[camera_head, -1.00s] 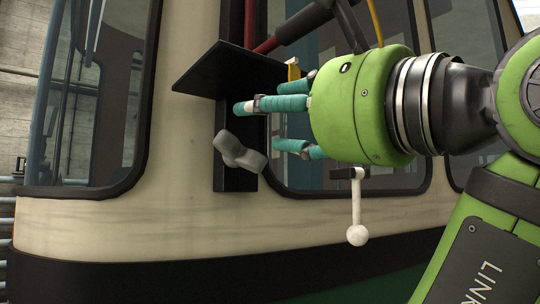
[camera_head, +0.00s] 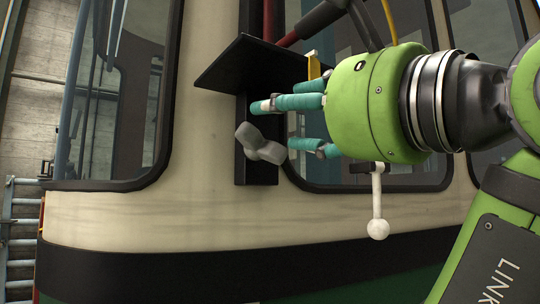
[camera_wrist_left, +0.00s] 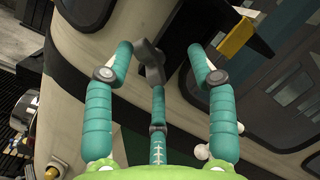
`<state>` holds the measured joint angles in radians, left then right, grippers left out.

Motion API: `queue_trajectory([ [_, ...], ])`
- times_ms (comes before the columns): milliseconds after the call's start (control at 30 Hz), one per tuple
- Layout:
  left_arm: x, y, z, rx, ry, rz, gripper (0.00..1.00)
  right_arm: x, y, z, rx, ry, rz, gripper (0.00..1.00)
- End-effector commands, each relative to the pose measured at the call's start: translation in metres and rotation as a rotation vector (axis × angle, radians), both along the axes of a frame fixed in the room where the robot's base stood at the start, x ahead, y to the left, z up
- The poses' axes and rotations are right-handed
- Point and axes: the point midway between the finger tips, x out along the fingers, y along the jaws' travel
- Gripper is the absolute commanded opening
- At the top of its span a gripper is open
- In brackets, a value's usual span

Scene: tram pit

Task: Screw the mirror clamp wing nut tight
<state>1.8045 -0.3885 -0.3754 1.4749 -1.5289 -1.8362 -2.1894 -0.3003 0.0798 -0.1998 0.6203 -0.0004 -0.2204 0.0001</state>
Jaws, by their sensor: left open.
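The wing nut (camera_head: 260,143) is grey with two rounded lobes. It sits on the black upright bar of the mirror clamp (camera_head: 256,172), below a black plate, on the tram's cream corner. It also shows in the left wrist view as a dark grey shape (camera_wrist_left: 150,62) between the fingers. My left gripper (camera_head: 276,123), green with teal fingers, is open and empty. Its fingers point at the bar from the right, close to the nut. In the left wrist view my left gripper (camera_wrist_left: 160,66) has its fingers spread around the nut's line; I cannot tell whether any finger touches it.
The black plate (camera_head: 250,65) juts out just above the fingers. A yellow part (camera_head: 314,67) and a red rod are near the upper fingers. A white ball-ended lever (camera_head: 378,205) hangs below the gripper. Space left of the nut, along the cream panel, is free.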

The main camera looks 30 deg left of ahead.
Motion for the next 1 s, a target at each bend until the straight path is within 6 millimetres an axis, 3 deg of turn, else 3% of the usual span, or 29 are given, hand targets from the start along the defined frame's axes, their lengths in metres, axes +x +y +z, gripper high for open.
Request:
queue_trajectory([
  [33, 0.000, 0.002, -0.020, 0.002, 0.003, -0.001, 0.57, 0.000, 0.000, -0.008, 0.000, 0.000, 0.000, 0.40],
  [167, -0.001, 0.007, -0.036, 0.007, 0.007, -0.002, 0.57, 0.000, 0.000, -0.009, 0.000, 0.000, 0.000, 0.40],
  [633, 0.020, 0.062, -0.021, 0.008, 0.009, 0.000, 0.57, 0.000, 0.001, 0.031, 0.001, 0.000, -0.001, 0.40],
  [1000, 0.023, 0.070, -0.023, 0.009, 0.007, -0.002, 0.57, 0.000, 0.001, 0.033, 0.001, -0.001, 0.000, 0.40],
])
